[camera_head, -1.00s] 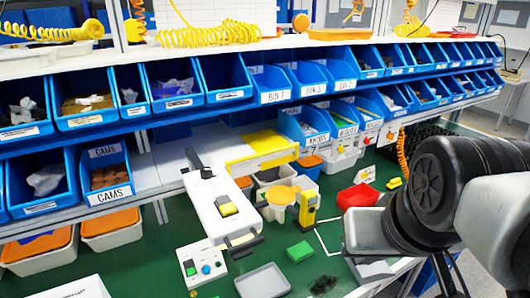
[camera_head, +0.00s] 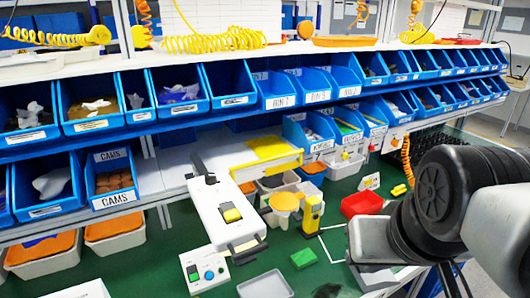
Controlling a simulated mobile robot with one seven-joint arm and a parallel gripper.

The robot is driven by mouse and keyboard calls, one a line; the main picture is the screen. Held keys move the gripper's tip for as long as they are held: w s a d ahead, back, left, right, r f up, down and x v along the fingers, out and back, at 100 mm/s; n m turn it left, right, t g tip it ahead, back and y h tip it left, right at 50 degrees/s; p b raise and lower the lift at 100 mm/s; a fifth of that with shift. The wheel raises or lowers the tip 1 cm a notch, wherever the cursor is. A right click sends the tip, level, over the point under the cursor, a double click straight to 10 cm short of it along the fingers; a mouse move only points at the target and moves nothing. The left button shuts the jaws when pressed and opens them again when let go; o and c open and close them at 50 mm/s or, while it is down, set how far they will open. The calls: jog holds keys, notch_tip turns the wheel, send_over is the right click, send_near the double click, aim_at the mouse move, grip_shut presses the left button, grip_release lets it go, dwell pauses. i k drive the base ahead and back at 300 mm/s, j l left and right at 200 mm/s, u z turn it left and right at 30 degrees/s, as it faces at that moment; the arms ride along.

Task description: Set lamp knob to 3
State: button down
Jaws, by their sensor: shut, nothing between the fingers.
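A small white control box (camera_head: 204,270) stands on the green bench at the lower left. My arm comes in from the right, well to the right of the box. My gripper itself is not visible; only arm links show.
A white device with a yellow switch (camera_head: 228,215) stands just behind the box. A grey tray (camera_head: 265,286), a green block (camera_head: 303,258), a yellow tool (camera_head: 312,213) and a red bin (camera_head: 361,205) are to the right. Blue bins (camera_head: 180,95) line the shelves behind.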

aim_at(211, 179)
jog(key=u, duration=1.05)
jog(key=i, duration=0.05)
